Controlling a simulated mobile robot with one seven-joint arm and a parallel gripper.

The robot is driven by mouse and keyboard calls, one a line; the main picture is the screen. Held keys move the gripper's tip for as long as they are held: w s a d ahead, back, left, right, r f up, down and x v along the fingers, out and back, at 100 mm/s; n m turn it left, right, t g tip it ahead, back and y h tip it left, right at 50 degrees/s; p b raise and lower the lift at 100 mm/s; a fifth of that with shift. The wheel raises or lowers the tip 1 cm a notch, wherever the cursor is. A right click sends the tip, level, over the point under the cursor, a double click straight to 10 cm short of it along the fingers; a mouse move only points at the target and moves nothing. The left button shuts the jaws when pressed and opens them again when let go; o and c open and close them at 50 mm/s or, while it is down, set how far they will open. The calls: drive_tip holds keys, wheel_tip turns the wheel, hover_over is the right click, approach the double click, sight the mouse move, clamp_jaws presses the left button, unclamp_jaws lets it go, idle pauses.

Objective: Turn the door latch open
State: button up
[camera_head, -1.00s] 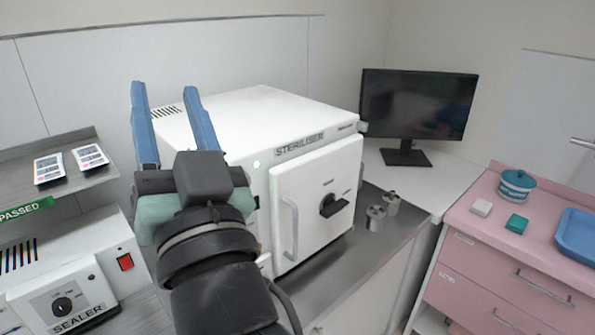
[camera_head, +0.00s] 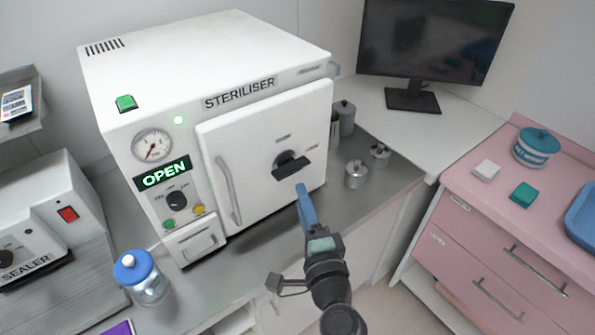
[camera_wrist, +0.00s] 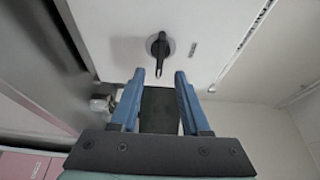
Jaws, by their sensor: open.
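The door latch (camera_head: 291,166) is a black knob with a lever on the white steriliser door (camera_head: 262,135). The door is closed, and the lever lies close to level, tilted slightly up to the right. In the wrist view the latch (camera_wrist: 158,52) is ahead of my gripper, centred between the fingers. My gripper (camera_head: 300,188) has blue fingers and is just in front of and below the latch. In the wrist view the fingers of my gripper (camera_wrist: 168,75) are apart with nothing between them, and they do not appear to touch the latch.
A green OPEN display (camera_head: 163,174) and a gauge (camera_head: 152,146) sit left of the door, beside its vertical handle (camera_head: 229,190). Metal canisters (camera_head: 356,174) stand on the counter right of the steriliser. A blue-lidded jar (camera_head: 141,277) stands front left. A monitor (camera_head: 433,45) is behind.

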sight(294, 173)
drive_tip(key=x, duration=0.7)
drive_tip(key=shift+w, duration=0.25)
clamp_jaws()
